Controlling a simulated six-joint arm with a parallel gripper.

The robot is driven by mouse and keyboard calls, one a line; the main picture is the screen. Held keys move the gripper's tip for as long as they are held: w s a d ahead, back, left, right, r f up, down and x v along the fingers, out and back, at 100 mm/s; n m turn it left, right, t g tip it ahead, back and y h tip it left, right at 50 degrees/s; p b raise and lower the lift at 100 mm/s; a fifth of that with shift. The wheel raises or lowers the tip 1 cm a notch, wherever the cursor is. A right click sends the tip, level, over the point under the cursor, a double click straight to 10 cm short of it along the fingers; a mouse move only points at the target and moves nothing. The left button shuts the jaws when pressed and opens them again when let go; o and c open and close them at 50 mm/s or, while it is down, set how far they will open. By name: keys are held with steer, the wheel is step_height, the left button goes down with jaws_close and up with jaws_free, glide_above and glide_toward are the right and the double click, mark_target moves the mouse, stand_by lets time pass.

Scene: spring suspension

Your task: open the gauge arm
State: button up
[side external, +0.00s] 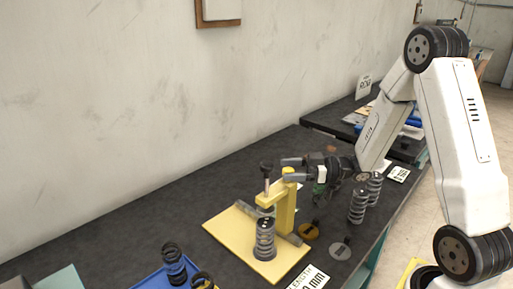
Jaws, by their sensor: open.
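The yellow gauge stands on a pale yellow base plate (222,229), with an upright post (287,215). Its yellow gauge arm (270,199) reaches left from the post, and a thin rod with a dark knob (266,167) rises above the arm's end. A dark coil spring (264,242) stands upright on the plate, below and in front of the arm's end. My gripper (291,169) is open, its two fingers pointing left at the height of the post's top. Whether a finger touches the post or knob, I cannot tell.
Two grey springs (357,206) stand to the right of the gauge. An orange disc (308,231) and a grey disc (340,250) lie beside the plate. A blue tray (150,284) with dark springs is at lower left. The bench behind left is clear.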

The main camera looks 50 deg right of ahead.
steer(key=shift+x, duration=1.25)
jaws_close()
stand_by(0.6)
